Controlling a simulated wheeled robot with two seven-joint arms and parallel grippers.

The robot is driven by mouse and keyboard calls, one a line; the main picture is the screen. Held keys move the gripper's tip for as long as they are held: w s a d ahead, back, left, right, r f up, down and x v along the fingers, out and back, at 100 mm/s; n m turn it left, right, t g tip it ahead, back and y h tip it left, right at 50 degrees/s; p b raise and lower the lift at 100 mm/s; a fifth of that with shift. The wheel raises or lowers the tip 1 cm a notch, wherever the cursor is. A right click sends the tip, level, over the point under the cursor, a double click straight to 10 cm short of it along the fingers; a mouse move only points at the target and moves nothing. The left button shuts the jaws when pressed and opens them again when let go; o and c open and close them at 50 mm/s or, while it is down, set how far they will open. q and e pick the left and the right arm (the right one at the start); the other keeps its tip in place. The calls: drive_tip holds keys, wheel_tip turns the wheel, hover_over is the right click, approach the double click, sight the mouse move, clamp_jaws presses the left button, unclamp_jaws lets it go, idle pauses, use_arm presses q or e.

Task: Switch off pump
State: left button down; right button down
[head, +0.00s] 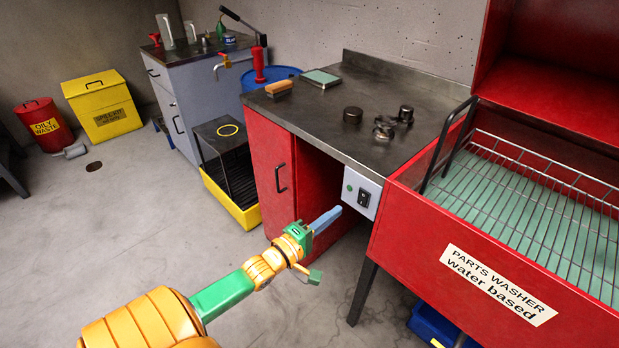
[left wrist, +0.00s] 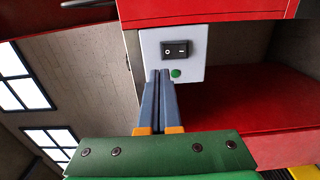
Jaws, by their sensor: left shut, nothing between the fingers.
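The pump's switch box (head: 359,184) is a pale grey plate on the front of the red parts washer bench, under the metal top. It carries a black rocker switch (head: 363,199) and a small green lamp (head: 349,188). The left wrist view shows the rocker (left wrist: 175,49) and the green lamp (left wrist: 176,73) close up. My left gripper (head: 338,212) is shut and empty. Its blue-grey fingertips (left wrist: 158,72) point at the box, just beside the lamp in the wrist view. I cannot tell whether they touch the plate. My right gripper is out of view.
The red washer basin (head: 500,255) with a wire rack stands right of the box. A red cabinet door (head: 272,165) with a black handle is to the left. Small metal parts (head: 384,128) and a brush (head: 279,88) lie on the metal top. The concrete floor (head: 130,215) is mostly clear.

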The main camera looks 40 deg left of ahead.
use_arm(q)
drive_tip(key=s, duration=0.5)
drive_tip(key=shift+a+r, duration=0.15)
drive_tip(key=shift+r, duration=0.05)
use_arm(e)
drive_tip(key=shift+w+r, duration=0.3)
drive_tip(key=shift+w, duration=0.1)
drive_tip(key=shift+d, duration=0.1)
use_arm(q)
drive_tip(key=s+f+m+g+y+p, duration=0.1)
drive_tip(key=s+f+m+g, duration=0.25)
drive_tip(key=f, duration=0.65)
drive_tip(key=s+f+m+g+y+p, duration=0.1)
drive_tip(key=s+f+m+g, duration=0.25)
drive_tip(key=f, duration=0.65)
drive_tip(key=s+d+f+m+g, duration=0.3)
drive_tip(key=s+f+m, duration=0.1)
drive_tip(key=s, duration=0.3)
drive_tip(key=s+d+f+m+g, duration=0.3)
drive_tip(key=s+f+m, duration=0.1)
drive_tip(key=s, duration=0.4)
drive_tip(key=s+d+f+m+g+p, duration=0.1)
drive_tip(key=s+d+f+m+g, duration=0.3)
drive_tip(key=s+f, duration=0.2)
drive_tip(key=shift+s+m, duration=0.3)
drive_tip(key=shift+s, duration=0.8)
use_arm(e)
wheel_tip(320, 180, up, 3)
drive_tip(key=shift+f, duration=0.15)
